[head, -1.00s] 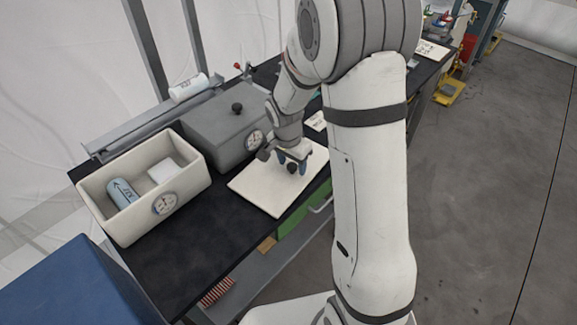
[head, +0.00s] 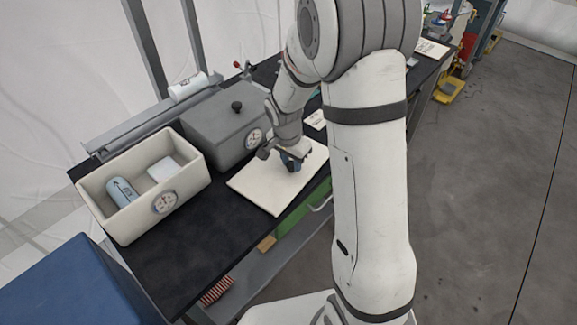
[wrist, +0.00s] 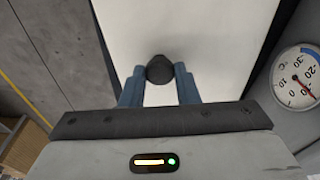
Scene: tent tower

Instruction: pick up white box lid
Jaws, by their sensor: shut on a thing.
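The white box lid (head: 262,193) is a flat cream-white panel with a dark round knob. It lies on the black bench top in the head view, and its pale surface (wrist: 220,40) fills the middle of the wrist view. My gripper (head: 291,163) is over the lid, pointing down. In the wrist view its blue fingers (wrist: 160,72) are closed on the dark knob (wrist: 159,68), one on each side. The open white box (head: 112,226) stands to the left of the lid. It holds a blue-grey cylinder (head: 123,191) and a small white block (head: 163,169).
A grey lidded box (head: 205,128) with a dial stands close behind the lid. A white roll (head: 188,86) lies on a grey rail at the back. A blue box (head: 75,285) is at the lower left. The black bench front (head: 190,250) is clear.

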